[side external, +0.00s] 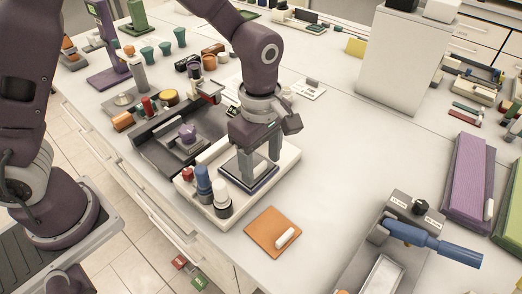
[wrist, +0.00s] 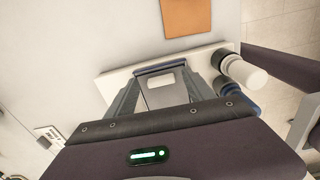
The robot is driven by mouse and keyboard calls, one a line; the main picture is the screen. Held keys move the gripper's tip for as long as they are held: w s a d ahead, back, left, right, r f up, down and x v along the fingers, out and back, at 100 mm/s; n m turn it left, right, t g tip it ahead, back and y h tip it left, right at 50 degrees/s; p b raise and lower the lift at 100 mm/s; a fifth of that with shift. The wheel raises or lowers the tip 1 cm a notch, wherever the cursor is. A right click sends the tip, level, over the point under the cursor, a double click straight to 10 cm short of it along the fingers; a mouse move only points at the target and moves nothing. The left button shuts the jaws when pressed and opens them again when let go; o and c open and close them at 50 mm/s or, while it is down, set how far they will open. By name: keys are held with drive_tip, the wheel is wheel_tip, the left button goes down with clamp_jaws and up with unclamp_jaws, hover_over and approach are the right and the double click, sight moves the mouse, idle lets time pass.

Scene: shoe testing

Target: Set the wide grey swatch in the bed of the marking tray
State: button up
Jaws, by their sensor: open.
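The marking tray (side external: 288,163) is a white block under my gripper (side external: 261,170) in the side view. It also shows in the wrist view (wrist: 110,84). A grey piece with a dark edge, which looks like the wide grey swatch (wrist: 165,98), lies over the tray's bed and carries a pale tab. My gripper (wrist: 166,84) points down, with one finger on either side of this piece in the wrist view. The fingers are apart and the jaws are open. The fingers partly hide the piece in the side view, and I cannot tell whether it lies fully flat.
Blue and white-capped bottles (side external: 204,185) stand at the tray's near left end. An orange swatch (side external: 268,237) with a white tab lies in front. A dark grey fixture (side external: 150,145) stands left of the tray, and a blue-handled device (side external: 430,240) at right.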

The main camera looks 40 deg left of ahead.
sight(261, 175)
wheel_tip(261, 175, up, 11)
drive_tip(key=s+a+r+m+t+h, duration=0.1)
drive_tip(key=s+a+r+m+t, duration=0.1)
drive_tip(key=s+a+r+m, duration=0.55)
drive_tip(key=s+a+f+m+t, duration=0.1)
drive_tip(key=s+a+m, duration=0.2)
drive_tip(key=s+m, duration=0.2)
drive_tip(key=s+a+m+t+y, duration=0.1)
drive_tip(key=s+a+m+t, duration=0.1)
drive_tip(key=s+m, duration=0.3)
drive_tip(key=shift+s+a+f, duration=0.35)
drive_tip(key=shift+a, duration=0.15)
